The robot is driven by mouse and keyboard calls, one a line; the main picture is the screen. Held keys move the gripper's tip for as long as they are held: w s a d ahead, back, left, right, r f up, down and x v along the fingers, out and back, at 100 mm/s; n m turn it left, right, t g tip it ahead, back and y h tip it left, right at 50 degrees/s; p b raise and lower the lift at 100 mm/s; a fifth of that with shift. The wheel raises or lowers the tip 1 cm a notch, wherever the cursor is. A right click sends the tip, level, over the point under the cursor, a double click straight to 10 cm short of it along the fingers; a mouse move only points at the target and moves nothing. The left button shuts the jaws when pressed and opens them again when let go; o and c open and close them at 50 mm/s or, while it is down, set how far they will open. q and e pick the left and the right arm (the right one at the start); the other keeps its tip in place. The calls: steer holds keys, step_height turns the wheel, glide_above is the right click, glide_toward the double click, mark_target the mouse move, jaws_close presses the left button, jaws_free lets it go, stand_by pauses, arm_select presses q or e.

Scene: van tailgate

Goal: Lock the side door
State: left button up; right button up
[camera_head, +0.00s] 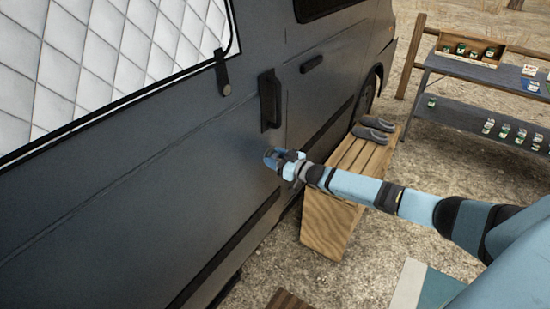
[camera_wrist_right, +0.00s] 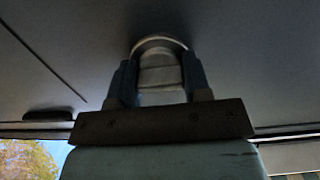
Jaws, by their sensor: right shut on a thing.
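The van's dark grey side door (camera_head: 150,185) fills the left and middle of the head view and appears shut. Its black upright handle (camera_head: 269,100) is near the door's right edge. My right gripper (camera_head: 271,158) is at the door panel, below that handle. In the right wrist view, the right gripper (camera_wrist_right: 158,82) has its blue fingers on either side of a pale, rounded piece (camera_wrist_right: 160,76) against the dark panel. The gripper is shut on this piece. I cannot tell whether it is a key or a lock part. My left gripper is out of view.
A wooden bench (camera_head: 345,180) with grey shoes (camera_head: 372,130) stands beside the van, close under my right arm. A shelf table (camera_head: 480,70) with small jars stands at the back right. Gravel ground lies between them. A second handle (camera_head: 311,64) is farther along the van.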

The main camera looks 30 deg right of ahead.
steer(key=o, duration=0.9)
steer(key=v, duration=1.4)
